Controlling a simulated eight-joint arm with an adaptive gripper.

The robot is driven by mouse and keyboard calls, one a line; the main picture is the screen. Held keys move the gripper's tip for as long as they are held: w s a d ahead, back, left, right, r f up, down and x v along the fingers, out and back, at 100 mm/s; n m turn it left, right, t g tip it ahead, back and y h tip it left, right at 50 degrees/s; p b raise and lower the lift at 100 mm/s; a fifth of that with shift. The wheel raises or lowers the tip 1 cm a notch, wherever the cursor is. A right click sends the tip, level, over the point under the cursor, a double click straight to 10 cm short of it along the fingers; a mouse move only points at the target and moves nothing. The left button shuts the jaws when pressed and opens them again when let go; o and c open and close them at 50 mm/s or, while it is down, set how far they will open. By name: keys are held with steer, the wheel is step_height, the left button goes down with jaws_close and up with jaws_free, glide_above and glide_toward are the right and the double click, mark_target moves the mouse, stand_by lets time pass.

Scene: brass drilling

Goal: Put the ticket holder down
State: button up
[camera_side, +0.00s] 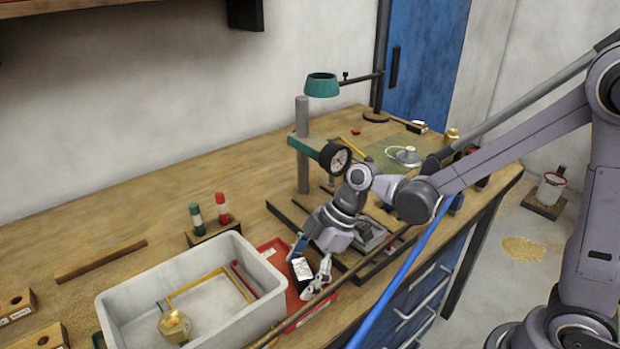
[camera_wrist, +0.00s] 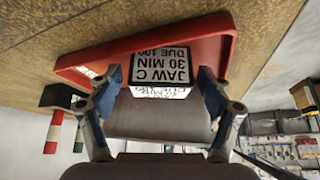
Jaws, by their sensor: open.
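The ticket holder (camera_side: 301,269) is a small dark block with a white printed face. It is at the red tray (camera_side: 272,254), beside the grey bin. In the wrist view its white ticket (camera_wrist: 165,66) shows upside down, reading "JAW C 30 MIN", against the red tray (camera_wrist: 100,57). My gripper (camera_side: 311,262) is low over the tray, with its fingers on either side of the holder. In the wrist view my gripper (camera_wrist: 160,80) has its fingers spread, with gaps to the printed face. The holder's underside is hidden, so I cannot tell its contact with the tray.
A grey bin (camera_side: 112,309) with a brass weight and rods stands left of the tray. A block with red and green-capped cylinders (camera_side: 214,232) is behind. The drill stand (camera_side: 302,150) rises behind my gripper. Bare bench lies at the back left.

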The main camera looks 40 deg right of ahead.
steer(key=v, duration=1.2)
steer(key=s+d+f+m+t+h, duration=0.1)
steer(key=s+d+m+t+h, duration=0.4)
steer(key=d+m, duration=0.6)
steer(key=s+m, duration=0.2)
steer(key=m, duration=0.1)
steer(key=shift+d+h, duration=0.25)
steer(key=shift+h, duration=0.05)
steer(key=shift+f, duration=0.15)
